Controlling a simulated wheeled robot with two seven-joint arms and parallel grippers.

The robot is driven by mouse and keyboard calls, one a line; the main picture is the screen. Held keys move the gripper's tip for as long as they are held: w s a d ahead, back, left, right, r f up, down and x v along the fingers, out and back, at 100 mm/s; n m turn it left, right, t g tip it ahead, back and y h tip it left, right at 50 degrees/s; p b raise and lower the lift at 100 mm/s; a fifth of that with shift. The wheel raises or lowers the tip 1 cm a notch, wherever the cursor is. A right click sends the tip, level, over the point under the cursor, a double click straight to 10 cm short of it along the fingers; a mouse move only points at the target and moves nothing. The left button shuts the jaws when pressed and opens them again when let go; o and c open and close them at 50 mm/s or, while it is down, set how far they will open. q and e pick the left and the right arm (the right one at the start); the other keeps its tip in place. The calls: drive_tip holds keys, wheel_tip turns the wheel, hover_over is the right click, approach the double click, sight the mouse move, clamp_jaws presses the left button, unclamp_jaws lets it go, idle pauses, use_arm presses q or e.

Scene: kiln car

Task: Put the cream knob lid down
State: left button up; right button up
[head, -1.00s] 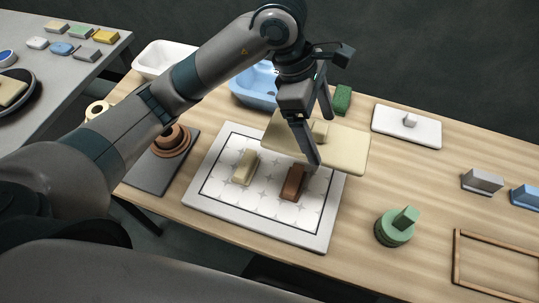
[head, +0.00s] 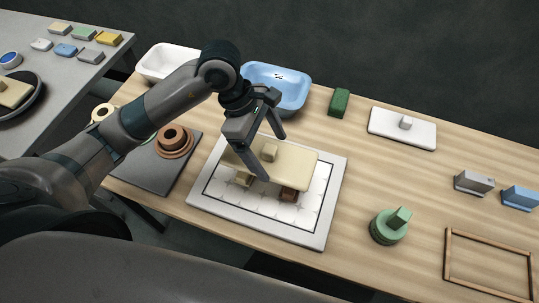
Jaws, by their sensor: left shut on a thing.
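The cream knob lid (head: 298,168) is a flat rectangular slab with a small block knob (head: 270,152) on top. My left gripper (head: 272,156) is shut on this knob from above. The lid is over the white patterned board (head: 322,229) and looks level. Under it, a cream block (head: 243,179) and a brown block (head: 289,194) on the board are partly hidden. I cannot tell whether the lid touches these blocks. My right gripper is not in view.
A blue basin (head: 290,93) and a green block (head: 339,102) are behind the board. A white slab with a knob (head: 388,125) lies back right. A green round lid (head: 386,231) and a wooden frame (head: 447,262) are right. Bare wood lies between them.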

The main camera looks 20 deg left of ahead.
sight(269, 161)
use_arm(q)
drive_tip(key=shift+f+p, duration=0.75)
drive_tip(key=shift+f, duration=1.2)
drive_tip(key=shift+f+b, duration=0.6)
drive_tip(key=shift+b, duration=0.2)
drive_tip(key=o, duration=1.7)
drive_tip(key=shift+r, duration=0.1)
